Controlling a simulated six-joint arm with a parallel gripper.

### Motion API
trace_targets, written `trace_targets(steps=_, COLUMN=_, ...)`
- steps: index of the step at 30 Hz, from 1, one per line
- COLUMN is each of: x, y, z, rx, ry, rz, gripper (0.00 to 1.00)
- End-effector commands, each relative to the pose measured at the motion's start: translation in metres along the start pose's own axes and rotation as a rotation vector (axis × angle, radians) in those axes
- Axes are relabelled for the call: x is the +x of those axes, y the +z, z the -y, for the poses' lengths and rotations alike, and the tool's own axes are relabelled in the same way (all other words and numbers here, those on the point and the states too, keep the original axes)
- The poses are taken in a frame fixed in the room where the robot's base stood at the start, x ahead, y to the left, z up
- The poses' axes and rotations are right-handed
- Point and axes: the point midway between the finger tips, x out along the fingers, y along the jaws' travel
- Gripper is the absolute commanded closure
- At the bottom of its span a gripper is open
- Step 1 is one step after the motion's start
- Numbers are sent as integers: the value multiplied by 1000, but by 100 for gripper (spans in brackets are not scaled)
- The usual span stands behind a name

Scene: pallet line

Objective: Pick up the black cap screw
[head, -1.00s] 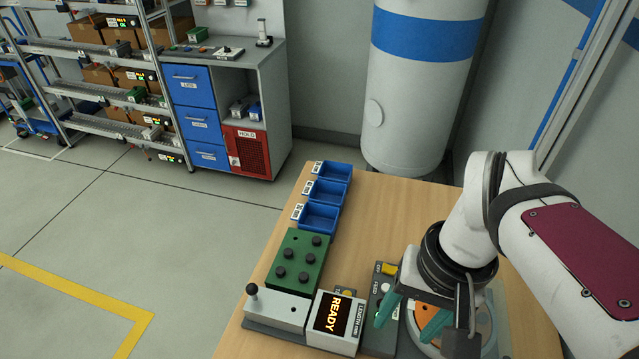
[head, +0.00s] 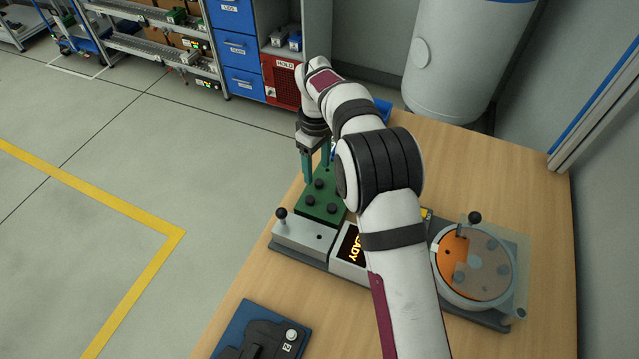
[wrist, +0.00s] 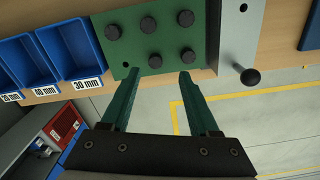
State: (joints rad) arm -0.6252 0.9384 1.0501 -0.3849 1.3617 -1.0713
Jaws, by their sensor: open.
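Several black cap screws stand heads up in a green block (head: 338,203). The same block shows in the wrist view (wrist: 170,38) with one open hole near its left edge. My gripper (head: 316,171) is open and empty over the far part of the block, fingers pointing down. In the wrist view its two teal fingertips (wrist: 158,74) lie apart on either side of one near-row cap screw (wrist: 155,61); I cannot tell how far above it they are. Another cap screw (wrist: 188,55) is close to the right fingertip. My arm hides part of the block in the head view.
Blue bins (wrist: 68,50) with length labels stand beside the block. A grey fixture with a black-knobbed lever (head: 282,213) adjoins it, with a display (head: 349,245) alongside. A round covered dial (head: 474,263) is at right. A blue tray (head: 234,325) holds a black part.

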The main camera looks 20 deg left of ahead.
Motion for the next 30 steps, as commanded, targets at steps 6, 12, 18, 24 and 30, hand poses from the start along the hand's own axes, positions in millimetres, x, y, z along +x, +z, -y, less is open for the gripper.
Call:
trace_targets(steps=6, x=42, y=-2, z=-7, rx=0, ry=-2, rz=1, gripper=38)
trace_targets(steps=12, x=51, y=-2, z=-7, rx=0, ry=1, rz=-2, gripper=38)
trace_targets(steps=18, x=50, y=-2, z=-7, rx=0, ry=0, rz=-2, gripper=58)
trace_targets(steps=24, x=50, y=-2, z=-7, rx=1, ry=0, rz=-2, gripper=94)
trace_targets(steps=30, x=50, y=-2, z=-7, rx=1, ry=0, rz=-2, gripper=100)
